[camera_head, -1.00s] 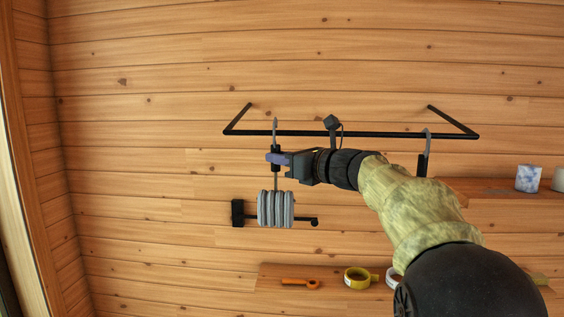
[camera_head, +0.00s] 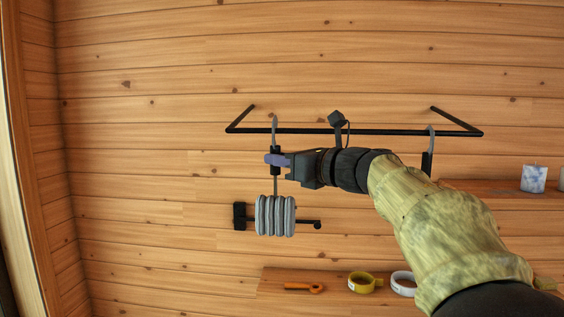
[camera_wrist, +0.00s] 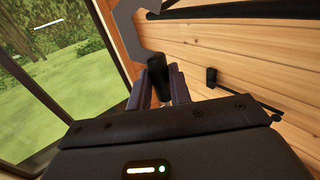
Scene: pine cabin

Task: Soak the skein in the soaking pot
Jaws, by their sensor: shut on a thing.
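The grey skein (camera_head: 275,216) hangs at the lower end of a thin rod below my gripper, in the head view. The rod belongs to a hook tool with a black grip (camera_wrist: 159,78) and a grey hook (camera_wrist: 133,30) at its top. My gripper (camera_head: 275,160) is shut on that grip; its purple-grey fingers (camera_wrist: 160,85) close around it in the wrist view. The skein is hidden in the wrist view. The hook appears in front of the black wall rail (camera_head: 350,133); whether it touches is unclear. No soaking pot is in view.
A black wall peg (camera_head: 308,223) lies behind the skein. Another hook tool (camera_head: 427,158) hangs on the rail at right. A lower shelf bears an orange tool (camera_head: 304,287), a yellow ring (camera_head: 364,283) and a white ring (camera_head: 403,283). A blue-white candle (camera_head: 534,179) stands at right.

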